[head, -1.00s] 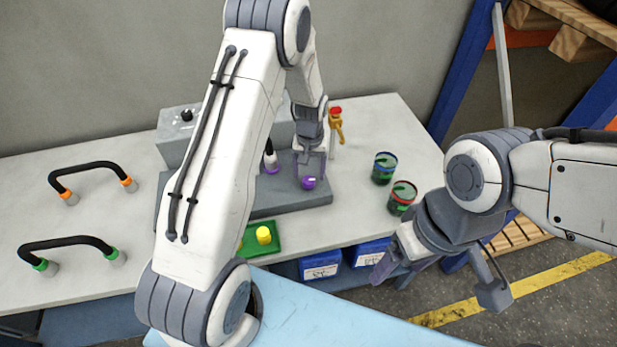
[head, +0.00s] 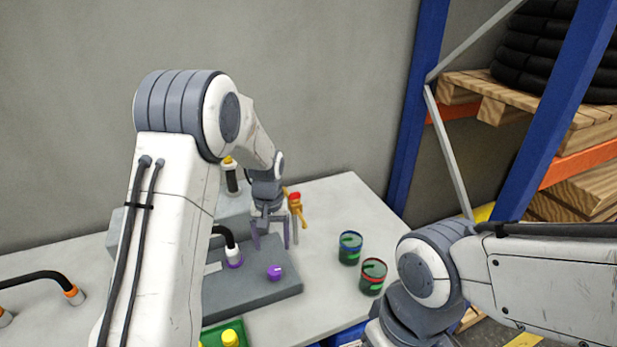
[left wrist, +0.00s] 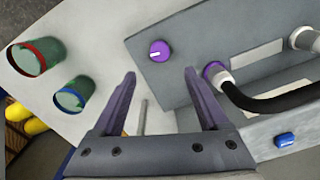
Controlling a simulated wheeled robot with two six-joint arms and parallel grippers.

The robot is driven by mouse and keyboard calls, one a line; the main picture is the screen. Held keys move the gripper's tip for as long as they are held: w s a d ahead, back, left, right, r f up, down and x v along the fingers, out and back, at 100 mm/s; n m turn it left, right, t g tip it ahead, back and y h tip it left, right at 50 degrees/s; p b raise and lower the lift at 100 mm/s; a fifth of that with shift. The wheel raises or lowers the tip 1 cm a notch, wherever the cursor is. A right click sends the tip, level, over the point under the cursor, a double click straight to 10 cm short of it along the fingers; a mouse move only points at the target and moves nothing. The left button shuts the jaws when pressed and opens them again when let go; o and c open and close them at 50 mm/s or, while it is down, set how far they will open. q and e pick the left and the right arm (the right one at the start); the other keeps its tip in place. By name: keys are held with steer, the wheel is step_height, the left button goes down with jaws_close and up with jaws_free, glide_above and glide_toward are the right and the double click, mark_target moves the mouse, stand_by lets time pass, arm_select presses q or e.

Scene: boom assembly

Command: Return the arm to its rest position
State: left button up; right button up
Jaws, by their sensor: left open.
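My left gripper (head: 270,238) is open and empty above the grey block (head: 255,292) on the table. Its two purple fingers also show in the left wrist view (left wrist: 160,95), with nothing between them. A purple knob (head: 274,272) sits on the block just in front of the fingers, apart from them; it shows in the left wrist view (left wrist: 160,50) too. A black hose with a white and purple end (head: 234,256) stands on the block left of the gripper. My right arm comes in from the right; its gripper is out of the picture.
Two dark green cans, one blue-rimmed (head: 350,248) and one red-rimmed (head: 373,276), stand to the right. A yellow tap with a red top (head: 296,206) is close behind the gripper. A green tray (head: 215,335) lies in front. Shelving (head: 480,150) stands at the right.

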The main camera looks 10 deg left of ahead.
arm_select(q)
steer(key=s+d+r+m+b, duration=0.1)
steer(key=s+d+r+m, duration=0.1)
steer(key=s+d+r, duration=0.3)
steer(key=s+d+r+m, duration=0.3)
steer(key=s+d, duration=0.4)
steer(key=d, duration=0.1)
steer(key=s+d+r+m+h+b, duration=0.1)
steer(key=s+m, duration=0.4)
steer(key=s, duration=1.2)
steer(key=shift+s+d+r, duration=0.2)
steer(key=shift+s+d, duration=0.05)
steer(key=shift+d, duration=0.35)
